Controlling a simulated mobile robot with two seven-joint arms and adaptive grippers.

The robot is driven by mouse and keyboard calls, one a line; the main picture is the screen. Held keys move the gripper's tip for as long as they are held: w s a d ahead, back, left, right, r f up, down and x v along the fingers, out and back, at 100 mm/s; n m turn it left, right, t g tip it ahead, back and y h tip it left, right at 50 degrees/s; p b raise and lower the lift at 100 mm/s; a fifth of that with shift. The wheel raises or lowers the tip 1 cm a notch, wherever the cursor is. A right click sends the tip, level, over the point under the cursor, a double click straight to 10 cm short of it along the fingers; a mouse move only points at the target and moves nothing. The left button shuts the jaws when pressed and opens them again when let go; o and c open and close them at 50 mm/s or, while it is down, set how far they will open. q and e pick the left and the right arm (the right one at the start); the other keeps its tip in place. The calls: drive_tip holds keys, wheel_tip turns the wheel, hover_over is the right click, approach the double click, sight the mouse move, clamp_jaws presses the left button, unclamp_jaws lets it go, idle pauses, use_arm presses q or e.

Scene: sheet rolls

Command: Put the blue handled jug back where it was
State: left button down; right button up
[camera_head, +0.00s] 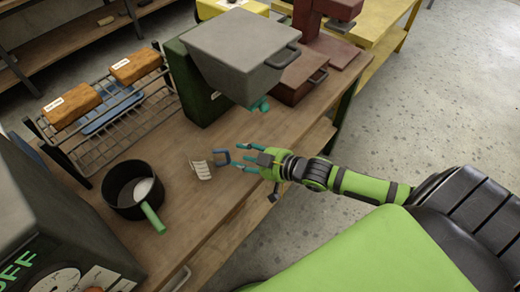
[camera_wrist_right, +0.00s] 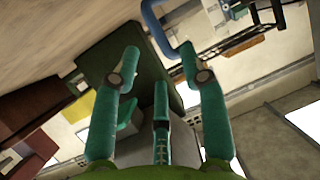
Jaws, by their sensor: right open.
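The jug stands on the wooden bench in the head view, with a pale, dark-marked body (camera_head: 202,171) and a blue handle (camera_head: 222,157) on its right side. My right gripper (camera_head: 236,156) is open just to the right of the handle, with its teal fingers pointing at it. In the right wrist view the blue handle (camera_wrist_right: 152,22) shows at the top, close to the fingertips of my right gripper (camera_wrist_right: 160,50). I cannot tell whether a finger touches it. The jug's body is hard to make out there. My left gripper is not in view.
A black pot (camera_head: 120,200) with a green handle stands left of the jug. Behind it is a wire rack (camera_head: 100,150) with orange blocks (camera_head: 135,66). A green and grey machine (camera_head: 240,55) stands behind the gripper. The bench (camera_head: 200,222) is clear in front of the jug.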

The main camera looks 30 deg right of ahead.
drive_tip(key=v, duration=0.6)
drive_tip(key=s+d+f+m+g+h, duration=0.15)
drive_tip(key=d+f, duration=0.25)
drive_tip(key=f, duration=0.5)
drive_tip(key=s+d+f+m+g+h, duration=0.1)
drive_tip(key=s+d+f+h, duration=0.2)
drive_tip(key=f, duration=0.5)
drive_tip(key=s+d+f+m+g+h, duration=0.1)
drive_tip(key=s+d+f+h, duration=0.2)
drive_tip(key=f, duration=0.6)
drive_tip(key=s+a+f+g, duration=0.3)
drive_tip(key=s+a+f, duration=0.2)
drive_tip(key=s+f, duration=0.3)
drive_tip(key=s+a+f+g, duration=0.4)
drive_tip(key=s+f, duration=0.4)
drive_tip(key=s, duration=0.9)
drive_tip(key=shift+s+a+f+y, duration=0.25)
drive_tip(key=shift+a+f+y, duration=0.1)
drive_tip(key=shift+a+y, duration=0.15)
